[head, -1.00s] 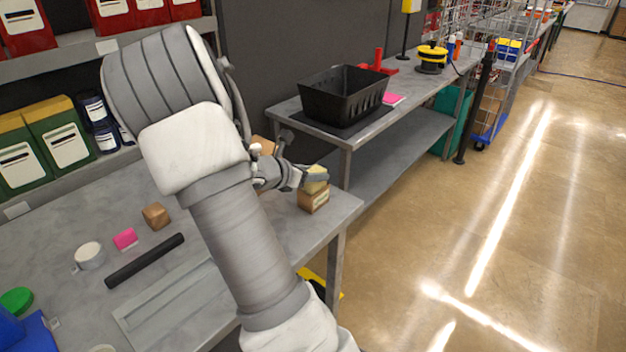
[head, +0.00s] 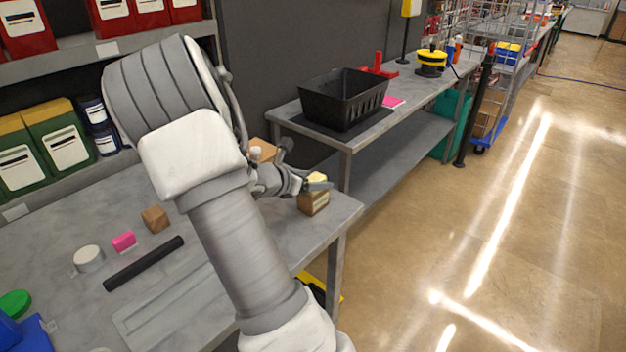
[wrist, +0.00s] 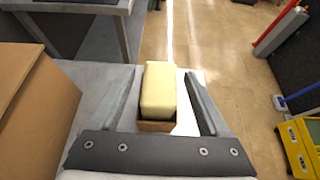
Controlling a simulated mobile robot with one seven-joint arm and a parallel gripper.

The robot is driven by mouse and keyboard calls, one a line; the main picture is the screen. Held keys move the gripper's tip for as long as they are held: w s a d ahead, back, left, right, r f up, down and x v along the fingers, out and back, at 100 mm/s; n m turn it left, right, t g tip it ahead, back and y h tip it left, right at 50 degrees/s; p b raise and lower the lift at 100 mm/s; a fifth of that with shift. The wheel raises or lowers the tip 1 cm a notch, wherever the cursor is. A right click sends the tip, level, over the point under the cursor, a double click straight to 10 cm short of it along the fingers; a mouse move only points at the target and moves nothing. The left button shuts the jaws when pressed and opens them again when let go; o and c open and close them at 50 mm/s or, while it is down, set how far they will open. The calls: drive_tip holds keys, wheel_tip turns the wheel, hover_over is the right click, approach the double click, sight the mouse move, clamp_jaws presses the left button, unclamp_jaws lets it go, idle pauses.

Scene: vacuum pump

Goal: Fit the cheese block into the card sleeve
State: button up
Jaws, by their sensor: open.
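The cheese block (head: 317,177) is pale yellow and sits in the open top of the brown card sleeve (head: 314,204), which stands near the right corner of the grey table. In the wrist view the cheese block (wrist: 159,88) sticks up out of the sleeve (wrist: 156,127), of which only a strip of wall shows. My gripper (wrist: 160,76) is open, with one finger on each side of the cheese and a visible gap at each side. In the head view my gripper (head: 314,184) is at the sleeve's top and hides part of the cheese. The depth inside the sleeve is hidden.
A cardboard box (wrist: 35,105) stands close to the left of my gripper. A wooden block (head: 155,219), pink block (head: 124,241), white round item (head: 88,259) and black bar (head: 144,263) lie on the left of the table. The table edge is close to the sleeve.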

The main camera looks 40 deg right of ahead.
drive_tip(key=w+p+v, duration=0.1)
drive_tip(key=p+v, duration=0.1)
drive_tip(key=v, duration=1)
drive_tip(key=s+a+r+m+t+y, duration=0.1)
drive_tip(key=s+a+r+m+y, duration=0.2)
drive_tip(key=s+a+m, duration=0.3)
drive_tip(key=s+a+r+m+t+y, duration=0.2)
drive_tip(key=s+a+r+m+y, duration=0.2)
drive_tip(key=a, duration=0.7)
drive_tip(key=s+a+r+m+t+y, duration=0.1)
drive_tip(key=s+a+r+m+y, duration=0.2)
drive_tip(key=s+a+m+y, duration=0.2)
drive_tip(key=s+a+m, duration=0.3)
drive_tip(key=m, duration=0.1)
drive_tip(key=shift+s+a+r+t, duration=0.2)
drive_tip(key=shift+r+t, duration=0.1)
drive_tip(key=shift+r, duration=0.1)
drive_tip(key=shift+r, duration=0.1)
drive_tip(key=shift+r+p, duration=0.3)
drive_tip(key=shift+r, duration=0.05)
drive_tip(key=shift+d, duration=0.15)
